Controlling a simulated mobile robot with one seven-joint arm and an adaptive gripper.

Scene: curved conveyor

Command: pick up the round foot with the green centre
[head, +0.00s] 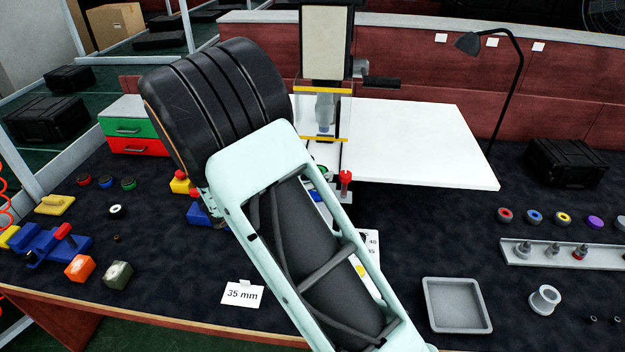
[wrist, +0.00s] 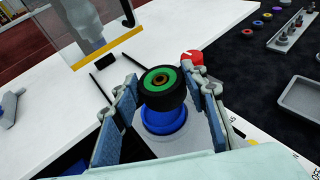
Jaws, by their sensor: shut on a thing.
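The round foot with the green centre (wrist: 161,84) is a black disc with a green ring and a brass-coloured middle. In the wrist view it sits between the two fingers of my gripper (wrist: 166,92), which is shut on it. A blue round seat (wrist: 165,121) on a pale base shows just below the foot; I cannot tell whether they touch. In the head view my arm hides the gripper and most of the area around it.
A red knob (wrist: 192,57) stands close beside the right finger. A clear guard (wrist: 95,30) with a yellow edge is behind. A white table (head: 425,135) lies beyond. A grey tray (head: 457,328) and several coloured round parts (head: 534,216) are at right.

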